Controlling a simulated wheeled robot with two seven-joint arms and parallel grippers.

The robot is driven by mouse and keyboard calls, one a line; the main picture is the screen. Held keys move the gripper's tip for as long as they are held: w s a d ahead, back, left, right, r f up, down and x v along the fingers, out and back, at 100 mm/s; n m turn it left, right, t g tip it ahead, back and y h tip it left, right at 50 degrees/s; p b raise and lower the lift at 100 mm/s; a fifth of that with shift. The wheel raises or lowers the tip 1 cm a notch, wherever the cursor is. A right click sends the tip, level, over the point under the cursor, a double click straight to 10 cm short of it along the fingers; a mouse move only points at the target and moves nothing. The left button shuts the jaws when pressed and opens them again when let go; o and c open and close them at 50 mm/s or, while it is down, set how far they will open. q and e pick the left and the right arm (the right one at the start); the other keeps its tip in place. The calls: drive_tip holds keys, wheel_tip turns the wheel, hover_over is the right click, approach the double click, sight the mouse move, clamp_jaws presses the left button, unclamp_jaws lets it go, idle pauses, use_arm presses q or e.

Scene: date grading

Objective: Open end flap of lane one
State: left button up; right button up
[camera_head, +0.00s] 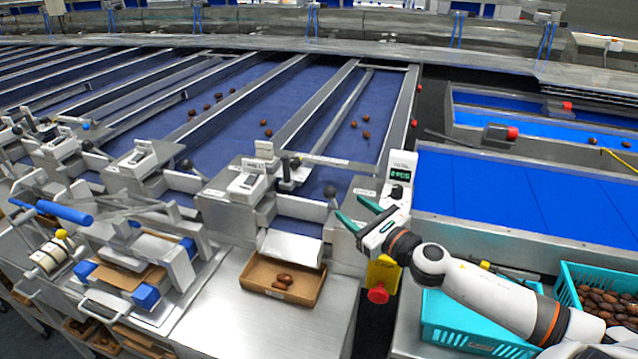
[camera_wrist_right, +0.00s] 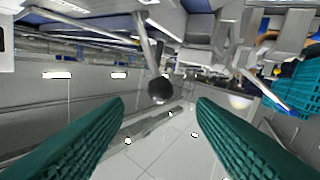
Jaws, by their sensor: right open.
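My right gripper (camera_head: 351,209) reaches in from the right in the head view, its green fingers apart and empty. Its fingertips are close to a black ball knob (camera_head: 331,192) on a lever at the end of the rightmost long blue lane (camera_head: 345,135). A metal end flap (camera_head: 301,208) crosses that lane's end left of the knob. In the right wrist view, a dark knob (camera_wrist_right: 159,89) shows between the spread fingers (camera_wrist_right: 160,105), beyond their tips; no contact shows. The lane labels are too small to read. My left gripper is not in view.
A cardboard tray (camera_head: 256,286) with a few dates sits below the metal chute (camera_head: 291,246). A control box with a display (camera_head: 401,166) and a red button (camera_head: 377,294) stand close to my right gripper. Turquoise crates (camera_head: 462,318) lie under my right arm.

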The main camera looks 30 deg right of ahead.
sight(325, 189)
drive_tip(key=shift+w+r+p, duration=0.45)
drive_tip(key=shift+w, duration=0.3)
drive_tip(key=shift+w+a+f, duration=0.1)
drive_tip(key=shift+w+a, duration=0.1)
drive_tip(key=shift+w, duration=0.8)
drive_tip(key=w, duration=0.2)
drive_tip(key=w+p, duration=0.2)
drive_tip(key=w, duration=0.1)
drive_tip(key=shift+w+a+f, duration=0.2)
drive_tip(key=shift+w+a, duration=0.15)
drive_tip(key=shift+w, duration=0.3)
drive_tip(key=shift+w+a+f, duration=0.1)
drive_tip(key=shift+w+f, duration=0.05)
drive_tip(key=shift+w, duration=0.25)
drive_tip(key=c, duration=0.9)
clamp_jaws()
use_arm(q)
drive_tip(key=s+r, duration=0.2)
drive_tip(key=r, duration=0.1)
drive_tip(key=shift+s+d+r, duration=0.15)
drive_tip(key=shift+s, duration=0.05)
